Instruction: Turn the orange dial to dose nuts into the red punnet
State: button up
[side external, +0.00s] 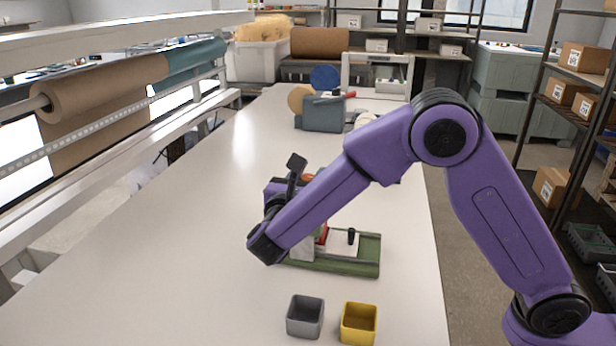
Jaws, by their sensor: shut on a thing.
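A small part of the orange dial (308,177) shows just above my purple forearm. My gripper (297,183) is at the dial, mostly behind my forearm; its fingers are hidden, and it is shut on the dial. The red punnet (322,234) shows only as a small red strip below the forearm, over the green base (345,267). Its contents, and any nuts, are hidden from this side.
A grey bin (305,317) and a yellow bin (359,323) stand at the table's front. A black knob (351,237) stands upright on the green base. A grey-blue device (323,114) is farther back. The white table (190,240) is clear at left.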

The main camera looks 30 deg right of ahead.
jog(key=m+g+h, duration=0.2)
jog(key=g, duration=0.1)
jog(key=shift+m+g, duration=0.3)
jog(key=shift+m, duration=0.1)
jog(key=shift+a+m+g+h, duration=0.1)
jog(key=shift+m+g+h, duration=0.9)
jog(key=shift+m+g, duration=1)
jog(key=shift+g, duration=0.8)
jog(key=o, duration=0.9)
jog(key=shift+o, duration=0.2)
jog(key=shift+n+t, duration=0.8)
jog(key=shift+t, duration=0.2)
